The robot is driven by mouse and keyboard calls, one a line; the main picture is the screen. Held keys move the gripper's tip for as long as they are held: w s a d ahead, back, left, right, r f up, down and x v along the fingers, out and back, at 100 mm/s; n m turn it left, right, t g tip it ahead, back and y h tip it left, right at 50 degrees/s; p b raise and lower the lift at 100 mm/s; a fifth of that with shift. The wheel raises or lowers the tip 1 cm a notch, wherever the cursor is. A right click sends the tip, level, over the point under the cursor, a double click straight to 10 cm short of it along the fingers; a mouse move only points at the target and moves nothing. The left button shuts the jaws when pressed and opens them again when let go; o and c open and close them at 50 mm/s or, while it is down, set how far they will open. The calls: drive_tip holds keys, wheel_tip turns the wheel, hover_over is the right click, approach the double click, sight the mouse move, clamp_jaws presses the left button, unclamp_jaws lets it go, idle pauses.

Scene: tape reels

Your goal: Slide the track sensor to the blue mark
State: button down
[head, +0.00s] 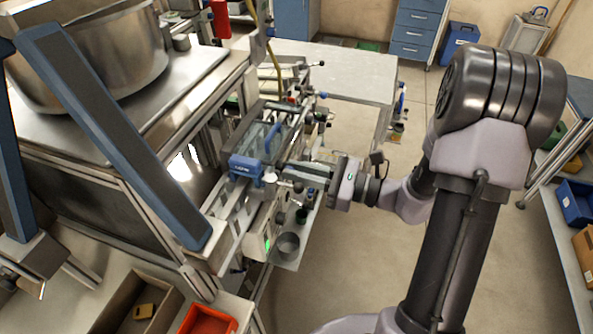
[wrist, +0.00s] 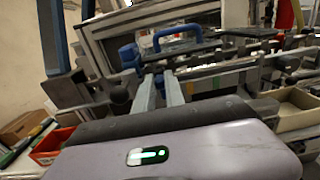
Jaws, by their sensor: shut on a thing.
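A blue block with white lettering (head: 243,165), which looks like the track sensor, sits at the near end of a glass-lidded unit on the machine. It also shows in the wrist view (wrist: 131,57), just beyond my fingertips. My gripper (head: 278,175) reaches it from the right, level with the rails. In the wrist view, the two pale fingers of my gripper (wrist: 157,72) are close together at their tips, shut on a small part at the block. The fingers and the small scale hide the exact contact. I cannot make out a blue mark on the track.
A large steel pot (head: 115,55) stands on the bench at left. A small grey cup (head: 288,246) sits on a shelf below my gripper. An orange bin (head: 208,320) lies at the bottom. The floor right of the machine is open.

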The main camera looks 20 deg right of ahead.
drive_tip(key=shift+s+a+f, duration=0.1)
drive_tip(key=shift+s+f, duration=0.05)
drive_tip(key=c, duration=1.4)
unclamp_jaws()
drive_tip(key=p+v, duration=0.2)
drive_tip(key=v, duration=1.5)
drive_tip(key=shift+d, duration=0.25)
